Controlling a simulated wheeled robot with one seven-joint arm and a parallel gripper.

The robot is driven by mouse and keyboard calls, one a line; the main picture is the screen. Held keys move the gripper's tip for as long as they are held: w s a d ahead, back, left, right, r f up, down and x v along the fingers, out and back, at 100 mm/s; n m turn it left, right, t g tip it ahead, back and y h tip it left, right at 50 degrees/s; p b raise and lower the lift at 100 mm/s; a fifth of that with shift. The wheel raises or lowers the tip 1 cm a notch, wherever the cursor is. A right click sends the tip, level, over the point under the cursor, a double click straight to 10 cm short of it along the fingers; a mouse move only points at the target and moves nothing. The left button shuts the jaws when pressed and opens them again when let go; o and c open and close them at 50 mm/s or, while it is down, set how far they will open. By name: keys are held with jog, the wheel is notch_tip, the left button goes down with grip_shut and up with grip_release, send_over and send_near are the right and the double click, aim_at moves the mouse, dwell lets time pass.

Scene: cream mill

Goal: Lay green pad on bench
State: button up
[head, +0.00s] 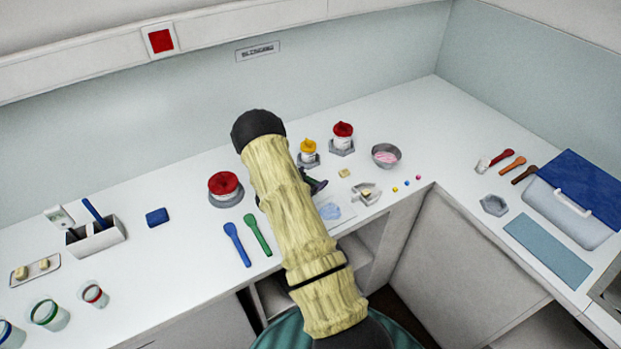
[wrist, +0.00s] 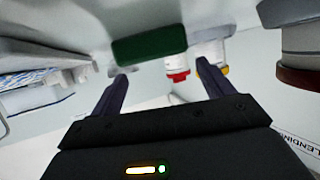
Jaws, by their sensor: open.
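The green pad (wrist: 150,45) is a dark green block in the wrist view. It lies just beyond my fingertips and appears to rest flat against the white bench top (wrist: 95,20), which is at the top of that tilted view. My gripper (wrist: 162,70) is open, its two dark fingers apart with nothing between them. In the head view my arm hides the pad, and only a dark bit of my gripper (head: 316,185) shows beside the arm, low over the white bench (head: 190,185).
A red-lidded jar (head: 224,187) stands left of my arm, with blue (head: 237,243) and green (head: 257,234) spoons in front. Yellow-topped (head: 308,150) and red-topped (head: 343,136) jars and a pink-filled bowl (head: 386,155) stand right. A blue pad (head: 157,217) lies farther left.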

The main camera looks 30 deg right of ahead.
jog(key=shift+s+a+f, duration=0.1)
jog(key=shift+s+f, duration=0.25)
jog(key=shift+f, duration=0.3)
jog(key=shift+w+r+p, duration=0.2)
jog(key=shift+r+p, duration=0.35)
jog(key=shift+p, duration=0.2)
jog(key=b+v, duration=0.3)
jog(key=v, duration=0.9)
jog(key=shift+w+r, duration=0.15)
jog(key=shift+w+r, duration=0.1)
jog(key=shift+w, duration=0.05)
